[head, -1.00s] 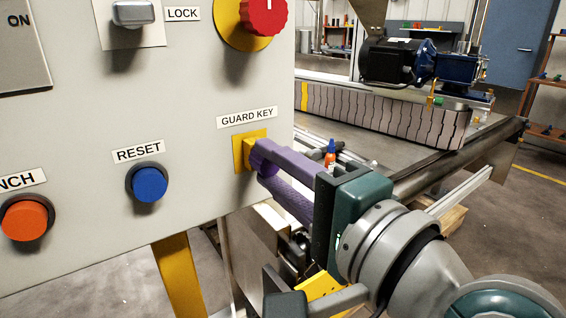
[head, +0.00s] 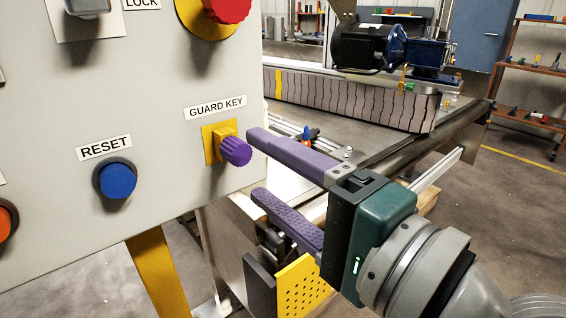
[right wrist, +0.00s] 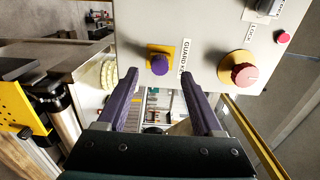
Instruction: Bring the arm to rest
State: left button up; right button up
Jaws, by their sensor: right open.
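My right gripper (head: 252,165) is open and empty, with its two purple fingers spread apart. It stands just to the right of the purple guard key knob (head: 236,151), which sits on a yellow plate (head: 210,143) under the GUARD KEY label. A gap shows between the fingertips and the knob in the head view. In the right wrist view the gripper's fingers (right wrist: 163,85) point toward the panel, and the purple knob (right wrist: 160,65) shows beyond and between them. My left gripper is not in view.
The grey control panel (head: 60,200) fills the left side, with a blue reset button (head: 117,180), an orange button (head: 5,222) and a red knob (head: 228,8). Conveyor rails and a steel roller (head: 440,135) lie behind my right arm. Open floor shows at the right.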

jog(key=s+d+r+n+g+h+p, duration=0.2)
jog(key=s+d+n+g+h+p, duration=0.35)
jog(key=s+d+p, duration=0.35)
jog(key=s+d+r+n+g+h+p, duration=0.2)
jog(key=s+d+n+g+h+p, duration=0.4)
jog(key=s+d, duration=0.45)
notch_tip(320, 180, up, 36)
jog(key=a+n+y+p, duration=0.1)
jog(key=a+p, duration=0.1)
jog(key=p, duration=3.6)
jog(key=shift+s, duration=0.45)
jog(key=shift+a+t, duration=0.1)
jog(key=shift+t, duration=0.15)
